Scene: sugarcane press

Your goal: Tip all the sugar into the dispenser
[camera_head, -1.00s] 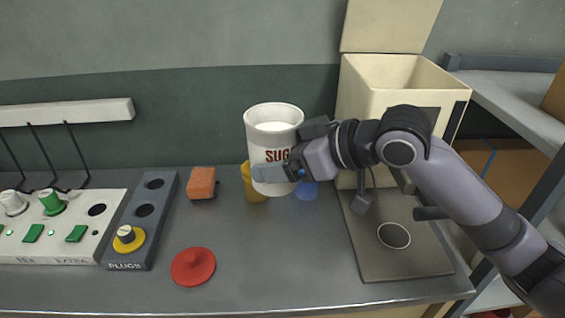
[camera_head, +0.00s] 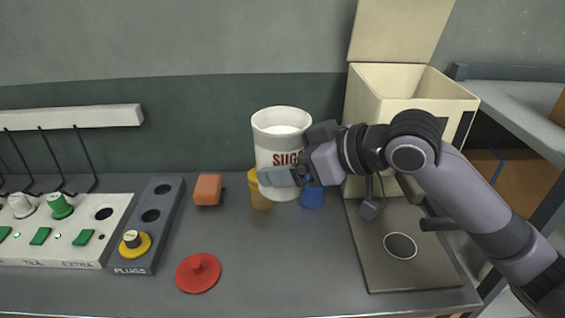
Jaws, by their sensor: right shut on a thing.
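A white sugar canister (camera_head: 272,150) with "SUG..." in dark red letters is held upright, above the counter. My left gripper is not in view.
A yellow cup (camera_head: 258,192) and a blue cup (camera_head: 312,196) stand behind the canister. An orange block (camera_head: 207,190), a plugs panel (camera_head: 142,250) and a white control panel (camera_head: 60,250) are at left. A grey shelf (camera_head: 520,105) is at right. The front middle of the counter is clear.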

